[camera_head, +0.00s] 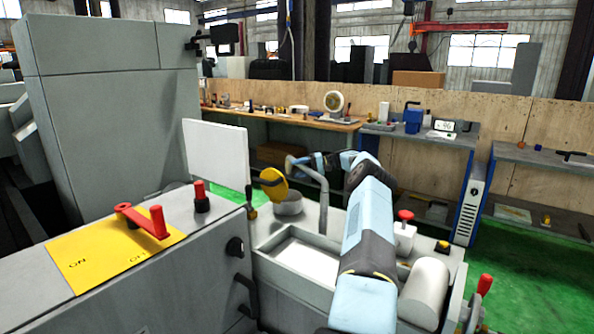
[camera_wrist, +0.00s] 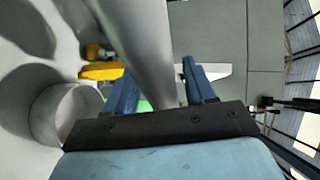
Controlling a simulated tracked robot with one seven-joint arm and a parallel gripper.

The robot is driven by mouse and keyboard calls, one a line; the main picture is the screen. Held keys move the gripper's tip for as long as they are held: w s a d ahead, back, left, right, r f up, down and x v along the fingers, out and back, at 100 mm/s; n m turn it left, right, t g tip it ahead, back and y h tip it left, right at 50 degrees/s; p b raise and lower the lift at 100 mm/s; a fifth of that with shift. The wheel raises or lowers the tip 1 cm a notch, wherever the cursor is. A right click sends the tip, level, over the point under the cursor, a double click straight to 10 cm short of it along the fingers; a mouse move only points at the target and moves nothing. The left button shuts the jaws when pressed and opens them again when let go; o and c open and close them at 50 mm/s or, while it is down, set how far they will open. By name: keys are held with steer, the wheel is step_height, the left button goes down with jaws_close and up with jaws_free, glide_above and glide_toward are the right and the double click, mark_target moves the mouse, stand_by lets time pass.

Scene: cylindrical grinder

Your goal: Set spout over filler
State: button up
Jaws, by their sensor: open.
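The spout (camera_head: 322,190) is a grey pipe that rises from the machine top and bends over to the left at its upper end. The filler (camera_head: 289,205) is a short, round grey neck just left of the pipe, with a yellow lid (camera_head: 273,184) tilted up beside it. My gripper (camera_head: 318,160) is at the upper part of the pipe. In the wrist view my gripper (camera_wrist: 160,82) is open, and the spout (camera_wrist: 140,45) runs between its blue fingers with gaps on both sides. The filler (camera_wrist: 62,115) shows there at the left. The spout's outlet is hard to make out.
A white panel (camera_head: 216,153) stands left of the filler. A yellow switch plate (camera_head: 112,248) with a red handle lies at front left. A grey tray (camera_head: 296,258), a red knob (camera_head: 405,216) and a white cylinder (camera_head: 427,287) sit near my arm. Workbenches stand behind.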

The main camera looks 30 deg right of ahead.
steer(key=v, duration=0.7)
steer(key=shift+d, duration=0.2)
steer(key=shift+s+f, duration=0.1)
stand_by(0.4)
